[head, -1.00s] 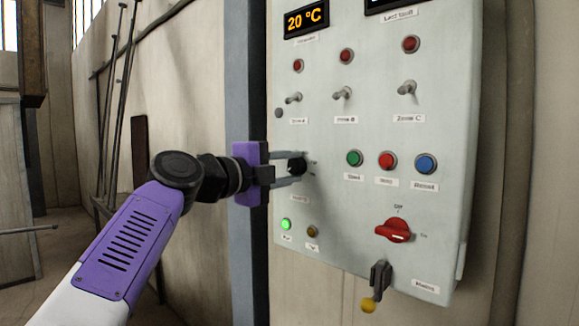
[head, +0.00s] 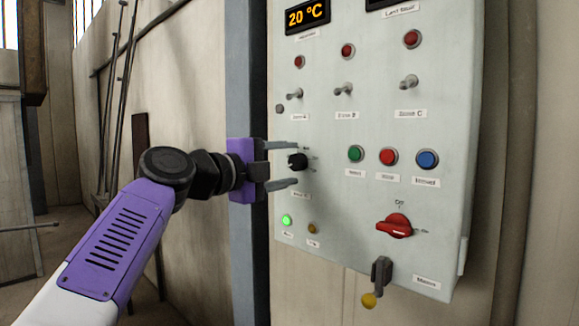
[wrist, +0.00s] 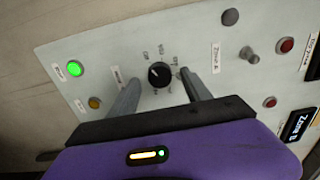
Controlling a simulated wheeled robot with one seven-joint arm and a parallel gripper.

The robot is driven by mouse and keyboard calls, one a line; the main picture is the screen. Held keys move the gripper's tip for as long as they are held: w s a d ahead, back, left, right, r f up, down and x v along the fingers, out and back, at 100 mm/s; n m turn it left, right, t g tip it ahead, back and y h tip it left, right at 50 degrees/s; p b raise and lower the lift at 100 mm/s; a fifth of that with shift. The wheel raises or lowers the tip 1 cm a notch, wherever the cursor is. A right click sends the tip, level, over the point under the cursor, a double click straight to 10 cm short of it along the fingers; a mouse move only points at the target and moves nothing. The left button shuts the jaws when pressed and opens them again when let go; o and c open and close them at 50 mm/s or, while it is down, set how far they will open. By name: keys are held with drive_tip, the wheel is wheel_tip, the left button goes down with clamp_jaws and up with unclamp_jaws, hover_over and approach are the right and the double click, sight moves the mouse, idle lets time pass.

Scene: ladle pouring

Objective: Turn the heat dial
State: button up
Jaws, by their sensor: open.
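The heat dial is a small black round knob (head: 297,161) on the left side of the pale control panel (head: 330,215), with printed marks around it. In the wrist view the black dial (wrist: 159,74) sits between and just beyond the fingertips, and a white pointer line shows on it. My gripper (head: 294,164) is open, one finger above the dial and one below it in the head view. Gaps show between the fingers and the dial in the wrist view (wrist: 162,84). An orange display (head: 307,16) at the panel's top reads 20 °C.
Toggle switches (head: 344,90) and red lamps are above the dial. Green (head: 355,153), red (head: 388,157) and blue (head: 427,159) buttons are to its right. A lit green lamp (head: 287,220) is below.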

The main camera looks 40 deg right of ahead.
drive_tip(key=a+b, duration=0.1)
drive_tip(key=a, duration=0.5)
drive_tip(key=shift+a+b, duration=0.25)
drive_tip(key=shift+b, duration=0.05)
drive_tip(key=shift+s, duration=0.1)
